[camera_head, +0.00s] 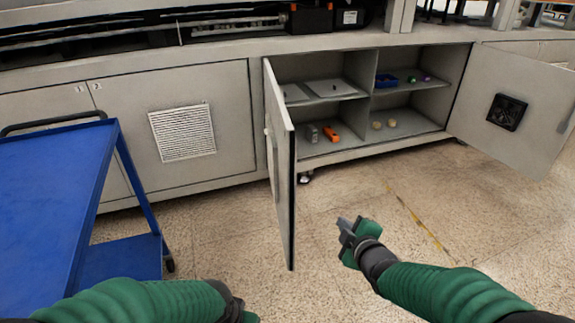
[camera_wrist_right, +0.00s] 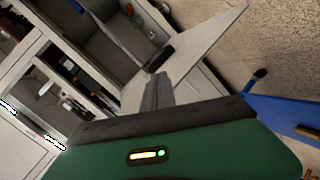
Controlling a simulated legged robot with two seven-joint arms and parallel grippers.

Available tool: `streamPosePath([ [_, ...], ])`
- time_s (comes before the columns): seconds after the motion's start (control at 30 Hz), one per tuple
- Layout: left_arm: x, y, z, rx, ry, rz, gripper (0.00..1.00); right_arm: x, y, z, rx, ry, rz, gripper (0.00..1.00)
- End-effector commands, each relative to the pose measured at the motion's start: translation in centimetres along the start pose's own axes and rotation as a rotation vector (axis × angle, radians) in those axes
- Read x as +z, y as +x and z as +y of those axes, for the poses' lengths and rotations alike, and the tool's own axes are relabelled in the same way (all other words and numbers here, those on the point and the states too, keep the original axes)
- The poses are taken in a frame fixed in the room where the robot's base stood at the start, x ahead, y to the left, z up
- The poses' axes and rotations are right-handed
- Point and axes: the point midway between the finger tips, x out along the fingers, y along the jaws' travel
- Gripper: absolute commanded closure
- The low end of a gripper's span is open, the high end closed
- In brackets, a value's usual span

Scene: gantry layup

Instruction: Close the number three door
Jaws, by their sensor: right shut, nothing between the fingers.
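Two pale grey cabinet doors stand open, and I can read no number on either. The left open door (camera_head: 281,165) swings out toward me, seen nearly edge-on. The right open door (camera_head: 520,105) stands wide open and carries a black square vent. My right gripper (camera_head: 346,229) is shut and empty, to the right of the left door's free edge, above the floor and apart from it in the head view. In the right wrist view, its fingers (camera_wrist_right: 158,92) appear in front of a pale door panel (camera_wrist_right: 200,55). My left forearm shows at the bottom, but its fingers are out of view.
A blue trolley (camera_head: 50,190) stands at left. The floor ahead is clear.

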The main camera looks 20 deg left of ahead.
Motion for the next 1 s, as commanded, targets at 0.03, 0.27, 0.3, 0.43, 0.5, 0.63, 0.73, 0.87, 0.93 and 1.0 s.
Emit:
streamPosePath([
  [0.03, 0.0, -0.1, 0.0, 0.000, 0.000, 0.000, 1.00, -3.9, 1.8, 0.6, 0.055, -0.135, 0.106, 1.00],
  [0.27, 0.0, -0.2, 0.0, 0.000, 0.000, 0.000, 1.00, -15.8, 3.9, 2.1, 0.320, -0.549, 0.408, 1.00],
  [0.3, 0.0, -0.1, 0.0, 0.000, 0.000, 0.000, 1.00, -16.2, 4.0, 2.2, 0.332, -0.561, 0.417, 1.00],
  [0.43, 0.1, 0.6, 0.0, 0.000, 0.000, 0.000, 1.00, -16.7, 5.2, 2.3, 0.336, -0.564, 0.418, 1.00],
  [0.5, 0.3, 1.1, 0.0, 0.000, 0.000, 0.000, 1.00, -17.3, 6.4, 2.5, 0.336, -0.563, 0.417, 1.00],
  [0.63, 0.5, 2.0, 0.0, 0.000, 0.000, 0.000, 1.00, -18.5, 9.0, 3.0, 0.334, -0.562, 0.416, 1.00],
  [0.73, 0.6, 2.7, 0.0, 0.000, 0.000, 0.000, 1.00, -19.6, 10.8, 3.4, 0.334, -0.560, 0.416, 1.00],
  [0.87, 0.8, 3.4, 0.0, 0.000, 0.000, 0.000, 1.00, -20.1, 12.8, 4.1, 0.333, -0.559, 0.411, 1.00],
  [0.93, 0.9, 3.9, 0.0, 0.000, 0.000, 0.000, 1.00, -18.7, 12.6, 4.9, 0.333, -0.560, 0.409, 1.00],
  [1.0, 1.0, 4.1, 0.0, 0.000, 0.000, 0.000, 1.00, -17.9, 12.5, 5.3, 0.333, -0.559, 0.410, 1.00],
])
